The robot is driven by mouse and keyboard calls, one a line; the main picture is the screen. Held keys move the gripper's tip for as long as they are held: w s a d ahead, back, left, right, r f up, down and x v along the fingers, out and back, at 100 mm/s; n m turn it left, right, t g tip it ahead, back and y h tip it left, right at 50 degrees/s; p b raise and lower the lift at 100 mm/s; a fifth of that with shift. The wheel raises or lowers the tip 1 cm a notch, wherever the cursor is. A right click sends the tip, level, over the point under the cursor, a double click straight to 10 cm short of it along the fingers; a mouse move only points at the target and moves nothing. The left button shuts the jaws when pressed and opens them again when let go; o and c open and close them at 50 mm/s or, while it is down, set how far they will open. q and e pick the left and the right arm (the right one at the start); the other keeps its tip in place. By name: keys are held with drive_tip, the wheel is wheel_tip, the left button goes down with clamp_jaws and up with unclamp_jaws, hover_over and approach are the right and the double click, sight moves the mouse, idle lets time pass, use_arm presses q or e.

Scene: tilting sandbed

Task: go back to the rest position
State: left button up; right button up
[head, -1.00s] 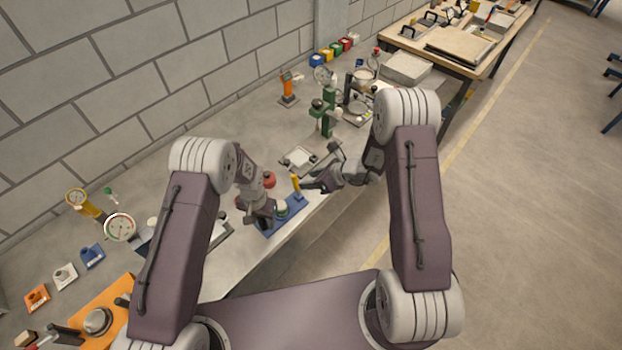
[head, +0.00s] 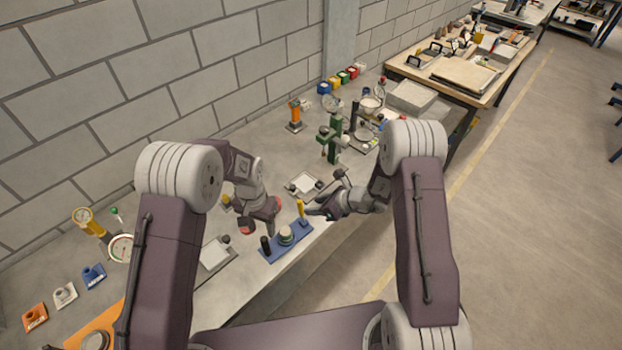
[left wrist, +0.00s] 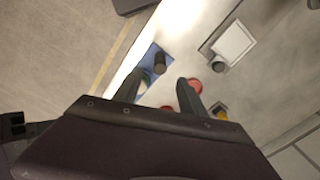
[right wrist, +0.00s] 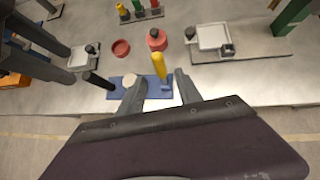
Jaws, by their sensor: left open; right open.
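My left gripper (head: 266,219) is open and empty, raised beside a blue fixture on the grey bench. In the left wrist view its two fingers (left wrist: 158,90) are apart, with part of the fixture (left wrist: 151,57) and a red round part (left wrist: 192,85) beyond them. My right gripper (head: 312,209) is open and empty, close to the fixture's yellow post. In the right wrist view the yellow post (right wrist: 159,68) stands beyond its spread fingers (right wrist: 159,88); no grip on it shows. The blue fixture (head: 272,254) also carries a black post (head: 265,245) and a pale round piece (head: 286,233).
White square trays (head: 304,184) lie on the bench on both sides of the fixture. A green stand (head: 331,140), an orange stand (head: 295,114) and dial gauges (head: 121,247) stand around. A brick wall (head: 150,75) borders the back; open floor (head: 545,200) is at right.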

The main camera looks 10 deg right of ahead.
use_arm(q)
drive_tip(key=shift+f, duration=0.1)
use_arm(e)
drive_tip(key=shift+f, duration=0.1)
